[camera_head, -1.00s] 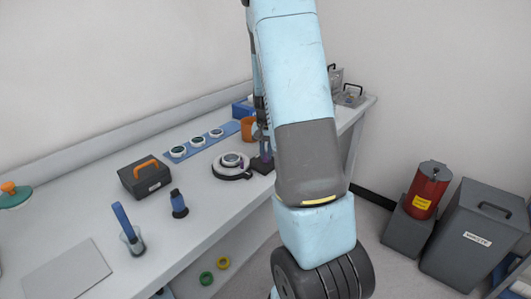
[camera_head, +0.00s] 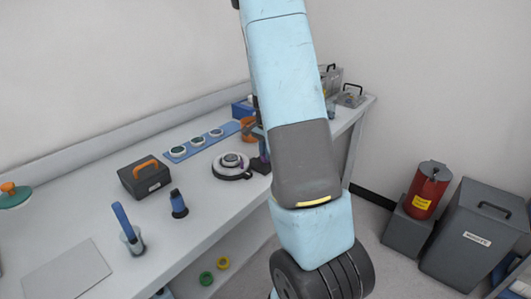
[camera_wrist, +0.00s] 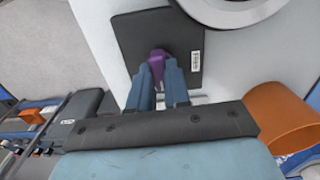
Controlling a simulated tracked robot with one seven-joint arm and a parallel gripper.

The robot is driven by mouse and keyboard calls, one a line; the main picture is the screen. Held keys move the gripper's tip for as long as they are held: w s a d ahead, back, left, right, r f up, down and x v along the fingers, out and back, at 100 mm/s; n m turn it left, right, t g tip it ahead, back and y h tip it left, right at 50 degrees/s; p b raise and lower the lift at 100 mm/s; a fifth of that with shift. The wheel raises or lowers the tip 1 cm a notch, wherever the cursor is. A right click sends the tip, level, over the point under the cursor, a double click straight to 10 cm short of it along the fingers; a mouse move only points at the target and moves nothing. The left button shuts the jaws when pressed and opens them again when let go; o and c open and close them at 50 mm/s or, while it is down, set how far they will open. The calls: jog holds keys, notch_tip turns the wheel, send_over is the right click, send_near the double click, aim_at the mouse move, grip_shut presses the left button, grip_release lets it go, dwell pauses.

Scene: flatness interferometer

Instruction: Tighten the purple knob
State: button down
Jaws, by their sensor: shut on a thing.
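The purple knob (camera_wrist: 157,62) sits at a dark grey plate (camera_wrist: 130,30) with a white label, which shows in the wrist view. My gripper (camera_wrist: 158,74) has its two blue fingers closed on either side of the knob. Their tips hide part of its sides. In the head view the dark base (camera_head: 261,167) stands on the bench just right of a round instrument (camera_head: 231,168). My arm covers part of that area, and the knob is hard to make out there.
An orange cup (camera_wrist: 283,118) stands close to my gripper on the right in the wrist view. A blue strip (camera_head: 188,148) with several round pieces lies behind the instrument.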

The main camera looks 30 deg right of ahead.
dwell(0.3)
jog(key=c, duration=1.1)
grip_release()
notch_tip(320, 180, up, 14)
jog(key=shift+f, duration=0.15)
